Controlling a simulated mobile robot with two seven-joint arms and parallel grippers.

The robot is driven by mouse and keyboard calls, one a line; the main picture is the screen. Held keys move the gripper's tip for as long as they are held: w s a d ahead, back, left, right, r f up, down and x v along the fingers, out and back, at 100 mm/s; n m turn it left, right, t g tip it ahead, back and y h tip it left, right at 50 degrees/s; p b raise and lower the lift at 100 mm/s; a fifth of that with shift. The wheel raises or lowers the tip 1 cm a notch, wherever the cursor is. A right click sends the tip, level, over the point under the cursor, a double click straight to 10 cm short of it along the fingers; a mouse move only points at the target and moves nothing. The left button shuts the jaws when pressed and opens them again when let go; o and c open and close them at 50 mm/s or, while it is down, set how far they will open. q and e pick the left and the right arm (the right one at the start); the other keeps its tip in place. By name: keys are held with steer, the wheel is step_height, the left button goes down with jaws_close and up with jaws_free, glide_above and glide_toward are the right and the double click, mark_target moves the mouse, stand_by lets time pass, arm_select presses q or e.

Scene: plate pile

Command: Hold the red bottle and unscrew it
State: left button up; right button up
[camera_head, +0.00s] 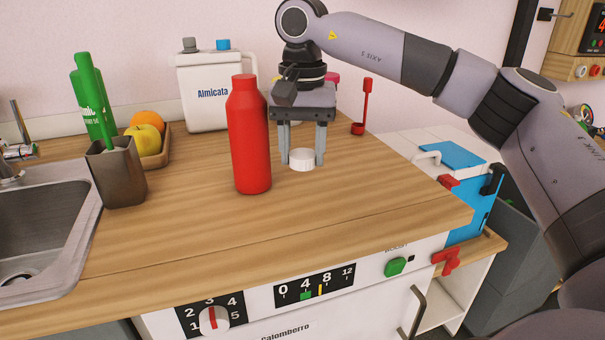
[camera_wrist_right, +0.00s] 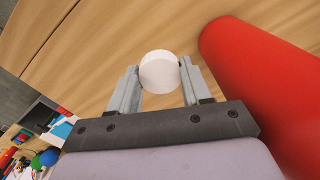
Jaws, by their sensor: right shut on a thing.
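The red bottle (camera_head: 249,140) stands upright on the wooden counter, and its narrow neck shows no separate cap. It also shows in the right wrist view (camera_wrist_right: 265,85), along the right side. My right gripper (camera_head: 302,157) points down to the right of the bottle, apart from it. It is shut on a round white cap (camera_head: 301,165), low over the counter; I cannot tell whether the cap touches the wood. In the right wrist view the cap (camera_wrist_right: 159,71) sits between the two fingertips. My left gripper is not in view.
A white jug (camera_head: 203,95) stands behind the bottle. A grey cup (camera_head: 118,175), a green bottle (camera_head: 88,100) and a fruit tray (camera_head: 160,157) stand left, beside the sink (camera_head: 45,235). A red upright item (camera_head: 366,105) is at right. The front counter is clear.

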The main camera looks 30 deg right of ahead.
mark_target(303, 156)
steer(key=shift+f+b, duration=0.35)
steer(key=shift+f, duration=1.7)
steer(key=shift+f, duration=0.2)
steer(key=o, duration=1.2)
steer(key=shift+r, duration=0.15)
step_height(303, 156, up, 12)
steer(key=shift+r+p, duration=0.1)
steer(key=shift+p, duration=1.15)
